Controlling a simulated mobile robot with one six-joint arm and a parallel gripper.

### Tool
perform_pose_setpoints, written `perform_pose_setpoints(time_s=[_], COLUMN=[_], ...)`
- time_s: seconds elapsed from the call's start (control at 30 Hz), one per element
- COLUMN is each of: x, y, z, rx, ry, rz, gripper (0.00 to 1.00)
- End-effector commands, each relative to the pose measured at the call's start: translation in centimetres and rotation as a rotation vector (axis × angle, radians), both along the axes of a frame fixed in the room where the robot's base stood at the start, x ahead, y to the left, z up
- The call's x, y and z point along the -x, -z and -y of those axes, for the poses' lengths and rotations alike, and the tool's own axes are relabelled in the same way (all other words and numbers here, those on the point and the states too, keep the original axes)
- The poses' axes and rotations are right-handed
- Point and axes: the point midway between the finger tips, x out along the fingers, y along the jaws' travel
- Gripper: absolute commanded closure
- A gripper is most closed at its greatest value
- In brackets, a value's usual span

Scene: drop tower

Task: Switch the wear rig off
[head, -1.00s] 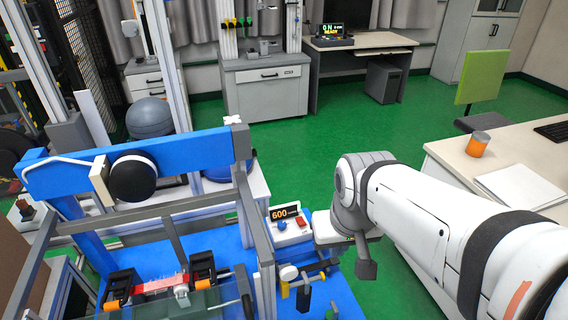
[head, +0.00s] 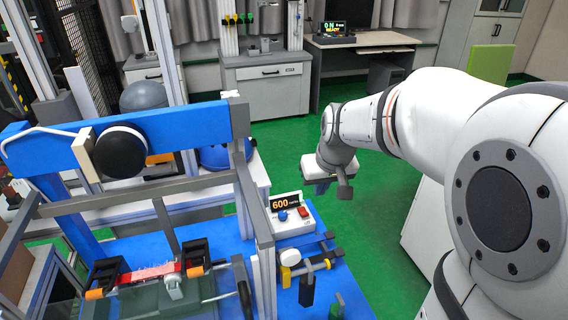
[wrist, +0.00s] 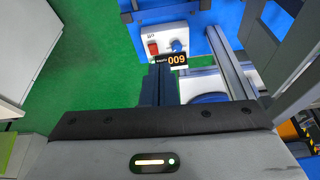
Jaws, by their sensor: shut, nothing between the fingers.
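The wear rig is a blue-framed machine (head: 190,126) with a black round weight (head: 121,152), at the left in the head view. Its white control box (head: 297,226) has a lit display (head: 286,201) reading 600, a blue knob (head: 283,215) and a red switch (head: 303,211). In the wrist view the box (wrist: 163,29) appears upside down at the top, with the red switch (wrist: 153,47) and blue knob (wrist: 177,45). My gripper (head: 319,188) is shut and empty, behind and to the right of the box, apart from it. Its dark fingers (wrist: 158,72) point towards the box in the wrist view.
Grey uprights (head: 262,250) rise close to the box's left. A desk with a lit ON sign (head: 334,31) stands at the back. Green floor lies open behind.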

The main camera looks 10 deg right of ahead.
Motion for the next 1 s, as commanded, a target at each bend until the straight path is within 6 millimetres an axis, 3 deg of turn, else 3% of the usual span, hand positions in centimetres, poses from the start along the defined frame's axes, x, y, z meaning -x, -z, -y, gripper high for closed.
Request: perform_pose_setpoints(time_s=[0.03,0.2,0.33,0.5,0.83,1.0], x=[-2.7,-9.5,-12.6,-14.1,-14.1,-14.7], y=[3.2,7.7,9.9,10.7,10.7,12.1], z=[0.1,0.4,0.5,0.6,0.6,0.4], rx=[-0.003,-0.001,0.001,0.004,0.003,0.003], ry=[-0.011,-0.050,-0.066,-0.075,-0.077,-0.077], rz=[0.010,0.061,0.086,0.101,0.101,0.099], gripper=[1.00,1.00,1.00,1.00,1.00,1.00])
